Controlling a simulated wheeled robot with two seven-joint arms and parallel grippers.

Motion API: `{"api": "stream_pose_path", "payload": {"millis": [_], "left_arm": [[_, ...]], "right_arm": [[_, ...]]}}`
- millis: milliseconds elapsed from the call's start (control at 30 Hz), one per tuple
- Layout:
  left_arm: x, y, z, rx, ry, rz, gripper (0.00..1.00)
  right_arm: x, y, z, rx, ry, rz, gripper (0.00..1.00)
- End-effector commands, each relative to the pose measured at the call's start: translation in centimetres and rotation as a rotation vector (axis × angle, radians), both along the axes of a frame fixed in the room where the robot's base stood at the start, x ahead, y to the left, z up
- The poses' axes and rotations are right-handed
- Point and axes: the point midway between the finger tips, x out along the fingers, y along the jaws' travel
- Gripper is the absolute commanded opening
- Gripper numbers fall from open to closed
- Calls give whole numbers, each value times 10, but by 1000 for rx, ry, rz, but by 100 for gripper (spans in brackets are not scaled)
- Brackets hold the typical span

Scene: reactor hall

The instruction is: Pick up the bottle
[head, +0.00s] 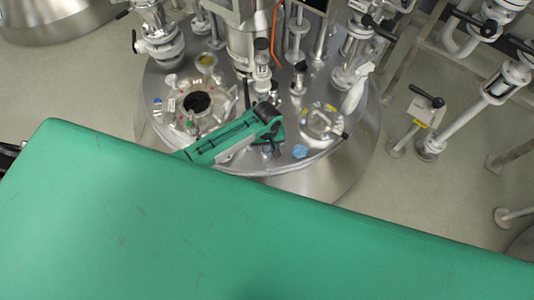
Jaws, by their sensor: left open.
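A white bottle (355,94) with a narrow top stands near the right edge of the round steel reactor lid (245,170). My left gripper (272,132) is over the front middle of the lid, to the left of the bottle and clearly apart from it. The gripper is open, and I see nothing held in it. My green left forearm reaches in from the lower left and hides part of the lid. My right gripper is not in view.
The lid carries an open dark port (197,102), a round clamped port (320,122), a blue knob (299,151) and several upright fittings. White pipes with black-handled valves (427,98) stand at the right. My own green body covers the lower part.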

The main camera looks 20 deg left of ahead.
Motion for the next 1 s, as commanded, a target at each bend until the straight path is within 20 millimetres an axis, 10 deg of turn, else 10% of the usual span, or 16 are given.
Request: {"api": "stream_pose_path", "payload": {"millis": [367,600,1000], "left_arm": [[-1,0,-15,0,0,-1,61],[-1,0,-15,0,0,-1,16],[-1,0,-9,-1,0,-1,13]], "right_arm": [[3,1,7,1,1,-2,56],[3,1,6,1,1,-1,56],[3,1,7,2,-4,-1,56]]}}
